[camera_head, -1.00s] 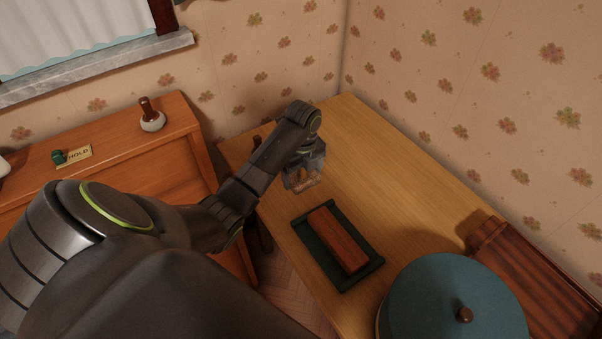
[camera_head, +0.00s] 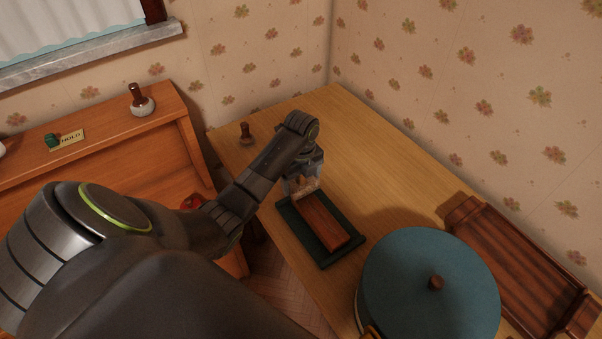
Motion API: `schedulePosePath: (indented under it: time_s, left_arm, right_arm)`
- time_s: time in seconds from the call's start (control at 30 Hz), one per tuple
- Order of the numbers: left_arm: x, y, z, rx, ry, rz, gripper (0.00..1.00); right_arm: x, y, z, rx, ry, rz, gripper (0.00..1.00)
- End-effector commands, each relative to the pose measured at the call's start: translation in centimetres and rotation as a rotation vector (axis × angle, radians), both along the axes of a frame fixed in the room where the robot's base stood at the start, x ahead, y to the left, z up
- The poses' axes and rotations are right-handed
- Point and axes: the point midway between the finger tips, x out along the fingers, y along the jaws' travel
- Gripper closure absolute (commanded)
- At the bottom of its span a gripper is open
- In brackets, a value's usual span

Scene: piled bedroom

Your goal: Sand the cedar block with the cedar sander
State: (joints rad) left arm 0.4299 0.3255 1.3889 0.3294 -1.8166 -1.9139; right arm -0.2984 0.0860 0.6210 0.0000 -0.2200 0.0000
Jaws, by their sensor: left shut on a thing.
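The cedar block (camera_head: 322,223) is a reddish-brown bar lying on a dark green tray (camera_head: 327,258) on the light wooden table. My left gripper (camera_head: 304,190) is over the far end of the block. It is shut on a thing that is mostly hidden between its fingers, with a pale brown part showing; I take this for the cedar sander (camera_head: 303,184). I cannot tell whether it touches the block. My right gripper is not in view.
A round blue-lidded container (camera_head: 428,285) stands at the table's near right. A dark wooden tray (camera_head: 520,265) lies beside the wall. A small brown-knobbed item (camera_head: 246,132) stands at the table's far left. The table's back is clear.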

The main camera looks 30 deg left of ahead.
Motion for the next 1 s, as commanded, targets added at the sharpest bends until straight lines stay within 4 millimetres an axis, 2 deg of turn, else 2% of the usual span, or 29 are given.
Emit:
schedulePosePath:
  time_s: [0.03,0.1,0.4,0.8,1.0]
  left_arm:
    - [0.0,0.0,-1.4,0.000,0.001,0.000,0.51]
    - [-0.5,-1.5,-0.2,-0.004,0.000,-0.004,0.51]
    - [-2.8,-6.9,-0.2,-0.004,0.000,-0.002,0.51]
    - [-5.8,-14.1,-0.4,-0.003,0.000,-0.001,0.51]
    - [-6.7,-16.3,-0.6,-0.001,0.000,0.000,0.51]
  right_arm:
    - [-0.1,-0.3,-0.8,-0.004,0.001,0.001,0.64]
    - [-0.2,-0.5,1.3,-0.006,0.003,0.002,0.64]
    - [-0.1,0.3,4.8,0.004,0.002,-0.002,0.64]
    - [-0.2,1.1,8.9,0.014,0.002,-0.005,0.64]
    - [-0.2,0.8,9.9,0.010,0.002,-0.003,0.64]
